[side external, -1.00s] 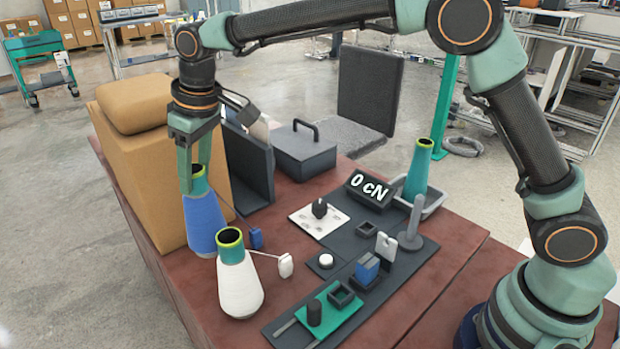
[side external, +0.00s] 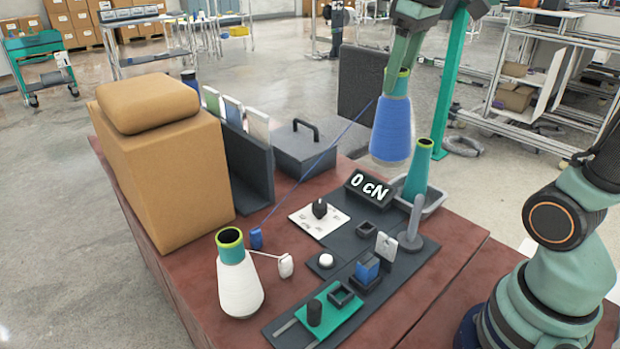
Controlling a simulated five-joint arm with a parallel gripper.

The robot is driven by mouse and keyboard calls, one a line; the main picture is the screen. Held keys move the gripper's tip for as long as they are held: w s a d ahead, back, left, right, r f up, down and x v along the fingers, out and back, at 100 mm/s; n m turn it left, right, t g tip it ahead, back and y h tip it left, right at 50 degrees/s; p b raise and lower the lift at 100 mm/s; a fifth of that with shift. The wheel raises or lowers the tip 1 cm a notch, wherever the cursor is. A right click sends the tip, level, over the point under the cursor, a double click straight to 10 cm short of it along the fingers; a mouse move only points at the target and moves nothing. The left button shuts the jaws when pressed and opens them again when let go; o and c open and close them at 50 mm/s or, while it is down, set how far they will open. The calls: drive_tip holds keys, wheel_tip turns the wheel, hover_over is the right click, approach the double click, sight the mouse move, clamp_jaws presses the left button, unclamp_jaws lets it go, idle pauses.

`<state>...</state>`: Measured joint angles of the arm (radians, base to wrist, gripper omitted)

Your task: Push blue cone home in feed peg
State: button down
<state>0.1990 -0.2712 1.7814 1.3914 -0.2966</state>
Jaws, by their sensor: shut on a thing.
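My gripper (side external: 399,65) is shut on the blue cone (side external: 391,132) at its green-rimmed top. The cone hangs upright in the air, in the picture above the display and the bare teal cone. A blue thread runs from it down left to a small blue clip (side external: 256,238). The feed peg, seemingly the grey upright post (side external: 414,222) on a round foot, stands bare at the right of the dark panel. The cone is apart from this peg. The cone's underside opening is hidden, and my wrist is cut off by the top edge.
A white cone (side external: 239,285) stands at the front left. A bare teal cone (side external: 418,172) sits in a grey tray (side external: 436,201) behind the peg. A "0 cN" display (side external: 370,190), a knob (side external: 320,208) and a blue block (side external: 367,268) stand on or beside the panel.

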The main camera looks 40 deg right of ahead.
drive_tip(key=s+d+m, duration=0.1)
drive_tip(key=s+d, duration=0.3)
drive_tip(key=s, duration=0.3)
drive_tip(key=f, duration=0.4)
drive_tip(key=shift+s+a+f, duration=0.15)
drive_tip(key=shift+s, duration=0.05)
drive_tip(key=shift+f+m, duration=0.4)
idle(0.6)
drive_tip(key=shift+f, duration=0.55)
drive_tip(key=shift+f, duration=2.6)
